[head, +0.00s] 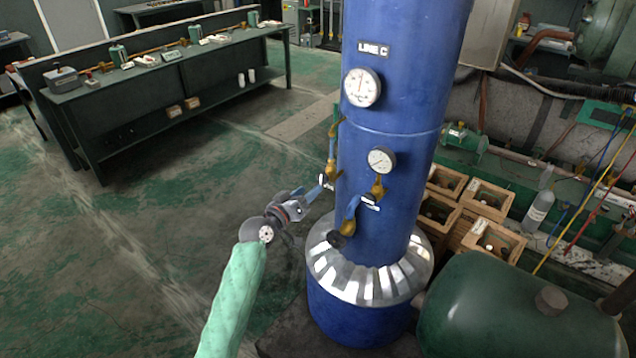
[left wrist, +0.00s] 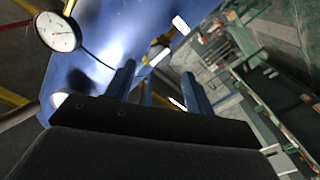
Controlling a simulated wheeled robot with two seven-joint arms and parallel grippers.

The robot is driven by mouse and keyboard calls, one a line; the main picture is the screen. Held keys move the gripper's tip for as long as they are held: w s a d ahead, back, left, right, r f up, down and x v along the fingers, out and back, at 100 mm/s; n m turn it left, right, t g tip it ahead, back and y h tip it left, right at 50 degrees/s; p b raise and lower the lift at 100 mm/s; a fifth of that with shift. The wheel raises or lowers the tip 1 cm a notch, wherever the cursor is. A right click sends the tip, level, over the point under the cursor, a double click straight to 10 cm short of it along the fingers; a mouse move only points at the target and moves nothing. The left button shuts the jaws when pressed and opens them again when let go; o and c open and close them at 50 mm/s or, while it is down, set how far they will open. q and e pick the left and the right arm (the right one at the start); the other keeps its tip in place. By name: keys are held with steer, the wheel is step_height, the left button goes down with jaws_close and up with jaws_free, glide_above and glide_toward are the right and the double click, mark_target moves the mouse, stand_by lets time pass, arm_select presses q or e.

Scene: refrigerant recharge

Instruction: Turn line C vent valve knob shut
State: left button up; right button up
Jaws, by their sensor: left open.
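A tall blue cylinder marked LINE C (head: 392,140) stands at the centre of the head view. A brass valve (head: 332,160) is on its left side, with a small white tag below it. The tags are too small to read, so I cannot tell which is the vent valve. My left gripper (head: 316,191) is open beside the cylinder, just below the left valve. In the left wrist view, brass fittings (left wrist: 157,47) show beyond the open fingers (left wrist: 156,88). My right gripper is out of view.
Two gauges, an upper one (head: 361,87) and a lower one (head: 381,161), stick out from the cylinder. A green tank (head: 520,310) stands at front right, with wooden crates (head: 492,243) behind. A workbench (head: 165,75) is far left. The floor at left is clear.

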mark_target(321, 179)
arm_select(q)
steer(key=x, duration=0.4)
steer(key=shift+x, duration=0.9)
steer(key=c, duration=1)
steer(key=shift+a+f+m+b, duration=0.1)
steer(key=shift+f+m+b, duration=0.1)
steer(key=shift+m+b, duration=1.3)
steer(key=shift+b, duration=0.2)
steer(key=shift+r+m+b, duration=0.1)
steer(key=shift+m+b, duration=0.2)
steer(key=shift+m, duration=0.2)
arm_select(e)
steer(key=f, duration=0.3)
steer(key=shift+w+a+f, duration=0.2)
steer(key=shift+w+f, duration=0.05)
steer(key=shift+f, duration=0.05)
arm_select(q)
steer(key=shift+s, duration=0.1)
